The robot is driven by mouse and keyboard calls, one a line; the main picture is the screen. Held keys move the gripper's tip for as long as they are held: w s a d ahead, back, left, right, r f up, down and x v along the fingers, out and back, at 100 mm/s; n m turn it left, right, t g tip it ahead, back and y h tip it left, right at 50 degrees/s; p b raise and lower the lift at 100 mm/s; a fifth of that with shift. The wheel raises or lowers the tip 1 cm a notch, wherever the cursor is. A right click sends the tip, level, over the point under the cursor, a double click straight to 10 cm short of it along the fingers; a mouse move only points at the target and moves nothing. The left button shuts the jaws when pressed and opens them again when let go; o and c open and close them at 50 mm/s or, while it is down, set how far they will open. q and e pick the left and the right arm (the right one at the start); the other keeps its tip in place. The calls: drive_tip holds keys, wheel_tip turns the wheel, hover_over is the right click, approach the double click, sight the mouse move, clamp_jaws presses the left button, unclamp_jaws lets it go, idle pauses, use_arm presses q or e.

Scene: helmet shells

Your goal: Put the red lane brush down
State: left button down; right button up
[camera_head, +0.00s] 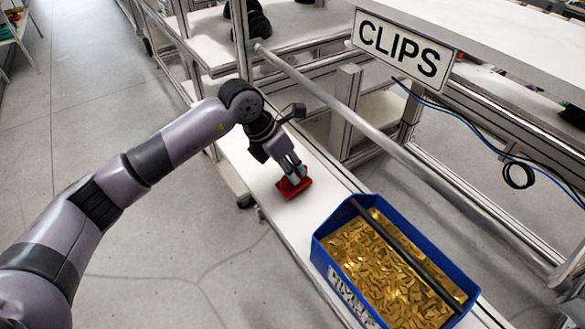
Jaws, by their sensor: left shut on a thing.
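The red lane brush (293,188) is at the white shelf strip in the middle of the view. My left gripper (292,176) is shut on it from above. The brush is at or just above the white surface; I cannot tell whether it touches. The fingers cover part of its top. My right gripper is not in view.
A blue bin (322,236) of gold clips stands on the same white strip (283,211), nearer and to the right. A CLIPS sign (403,50) hangs above. A metal rail (330,101) runs behind the brush. Dark objects sit on the shelf behind.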

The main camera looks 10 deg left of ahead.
use_arm(q)
drive_tip(key=c, duration=1.7)
unclamp_jaws()
drive_tip(key=shift+f, duration=0.1)
drive_tip(key=shift+r+p, duration=0.3)
drive_tip(key=shift+p, duration=0.25)
drive_tip(key=b+v, duration=0.4)
drive_tip(key=v, duration=0.1)
drive_tip(key=shift+s+a+f, duration=0.1)
drive_tip(key=shift+s+a, duration=0.05)
drive_tip(key=shift+a, duration=0.2)
drive_tip(key=b+v, duration=0.2)
drive_tip(key=v, duration=1)
drive_tip(key=shift+d, duration=0.15)
